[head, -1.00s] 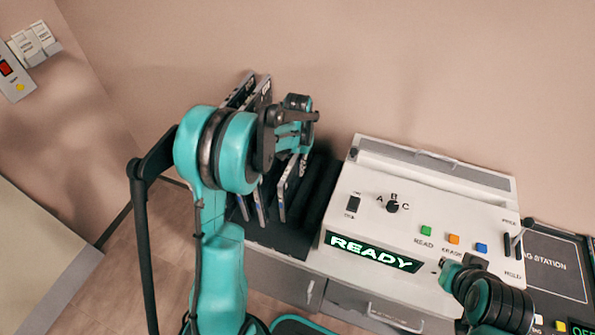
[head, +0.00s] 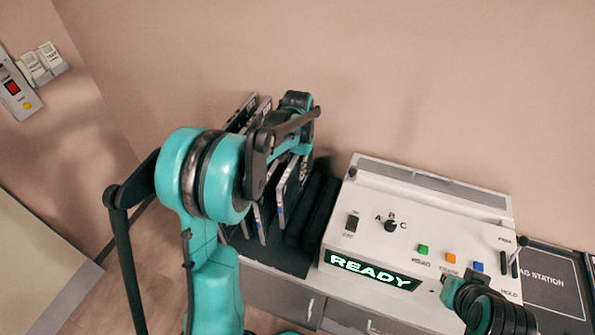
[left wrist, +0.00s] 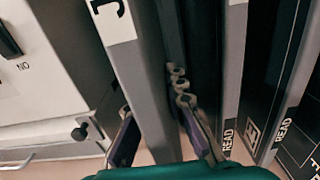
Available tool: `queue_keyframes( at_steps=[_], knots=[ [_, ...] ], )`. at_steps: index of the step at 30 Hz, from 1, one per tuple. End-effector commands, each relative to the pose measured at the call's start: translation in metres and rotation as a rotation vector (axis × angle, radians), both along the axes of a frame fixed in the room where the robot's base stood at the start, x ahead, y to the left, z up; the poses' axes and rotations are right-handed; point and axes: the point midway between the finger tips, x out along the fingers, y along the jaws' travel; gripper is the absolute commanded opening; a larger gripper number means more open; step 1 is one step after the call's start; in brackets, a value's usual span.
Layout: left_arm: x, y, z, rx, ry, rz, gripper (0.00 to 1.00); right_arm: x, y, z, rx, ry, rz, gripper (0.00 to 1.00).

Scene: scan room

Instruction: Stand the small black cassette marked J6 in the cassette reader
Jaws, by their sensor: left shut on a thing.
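My left gripper (left wrist: 158,132) is shut on a cassette (left wrist: 144,92) with a grey edge and a white label, on which a J shows in part; the rest of the mark is out of frame. In the head view, this cassette (head: 291,187) is below my left wrist, at the right of a row of cassettes in a dark rack (head: 284,258). I cannot tell whether it is clear of the rack. The cassette reader (head: 375,232) is the white console to the right, with a lit READY display. My right arm is at its front right, and its fingers (head: 449,289) are hard to make out.
Other cassettes (head: 259,222) stand close to the left of the held one; their edges read READ (left wrist: 228,135) in the left wrist view. Dark empty rack room (head: 318,215) lies between the held cassette and the reader. A tag station (head: 550,283) adjoins the reader.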

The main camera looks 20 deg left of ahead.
Motion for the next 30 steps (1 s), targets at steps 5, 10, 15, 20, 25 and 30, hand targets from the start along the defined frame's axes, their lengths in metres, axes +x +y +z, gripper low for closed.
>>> queue_keyframes(
  at_steps=[5, 10, 15, 20, 25, 30],
  knots=[
    [0.000, 0.000, 0.017, 0.000, 0.000, 0.000, 0.00, 0.000, 0.000, 0.013, 0.000, 0.000, 0.000, 0.00],
    [0.000, 0.000, 0.031, 0.000, 0.000, 0.000, 0.00, 0.000, 0.000, 0.023, 0.000, 0.000, 0.000, 0.00],
    [0.000, 0.000, 0.044, 0.000, 0.000, 0.000, 0.00, 0.000, 0.000, 0.032, 0.000, 0.000, 0.000, 0.00],
    [0.000, 0.000, 0.057, 0.000, 0.000, 0.000, 0.00, 0.000, 0.000, 0.041, 0.000, 0.000, 0.000, 0.00],
    [0.000, 0.000, 0.070, 0.000, 0.000, 0.000, 0.00, 0.000, 0.000, 0.050, 0.000, 0.000, 0.000, 0.00],
    [0.000, 0.000, 0.083, 0.000, 0.000, 0.000, 0.00, 0.000, 0.000, 0.059, 0.000, 0.000, 0.000, 0.00]
  ],
)
